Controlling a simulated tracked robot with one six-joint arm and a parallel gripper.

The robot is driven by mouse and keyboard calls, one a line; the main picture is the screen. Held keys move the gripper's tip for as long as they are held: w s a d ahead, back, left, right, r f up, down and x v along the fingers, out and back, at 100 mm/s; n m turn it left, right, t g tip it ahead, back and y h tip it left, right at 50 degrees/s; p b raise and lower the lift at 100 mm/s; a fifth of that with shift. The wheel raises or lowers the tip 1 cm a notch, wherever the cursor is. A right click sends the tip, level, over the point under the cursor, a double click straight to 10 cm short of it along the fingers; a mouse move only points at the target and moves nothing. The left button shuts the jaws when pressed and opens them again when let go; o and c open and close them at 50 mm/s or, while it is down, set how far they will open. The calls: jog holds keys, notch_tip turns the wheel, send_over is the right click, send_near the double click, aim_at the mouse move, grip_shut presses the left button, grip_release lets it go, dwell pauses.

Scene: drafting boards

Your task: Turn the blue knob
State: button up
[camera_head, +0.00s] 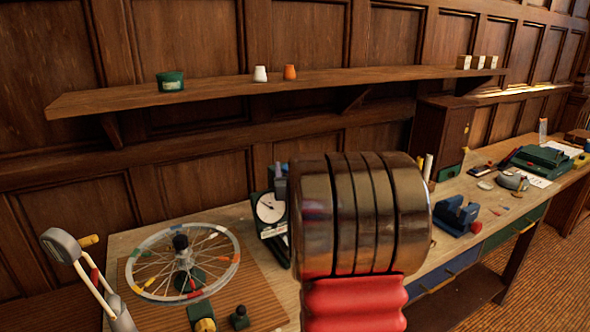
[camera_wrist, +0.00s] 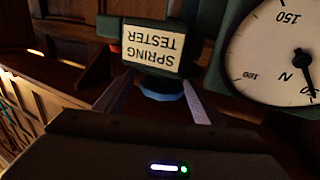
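The blue knob (camera_wrist: 164,92) shows in the wrist view as a rounded blue rim, partly in shadow, below the upside-down "SPRING TESTER" label (camera_wrist: 154,47). The two fingers of my gripper (camera_wrist: 156,96) stand apart, one on each side of the knob; the gripper looks open, with small gaps beside the knob. Contact is not visible. In the head view the spring tester (camera_head: 270,209) with its round white dial stands on the bench, just left of my arm.
A spoked wheel (camera_head: 218,243) lies at the left of the bench, with a grey-headed lamp-like thing (camera_head: 62,245) beside it. A blue vise-like tool (camera_head: 455,214) and a green machine (camera_head: 541,158) stand to the right. A wall shelf (camera_head: 330,77) runs behind.

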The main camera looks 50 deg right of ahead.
jog(key=shift+o, duration=0.4)
jog(key=shift+a, duration=0.2)
jog(key=shift+s+a, duration=0.15)
jog(key=shift+s, duration=0.15)
jog(key=v, duration=1.3)
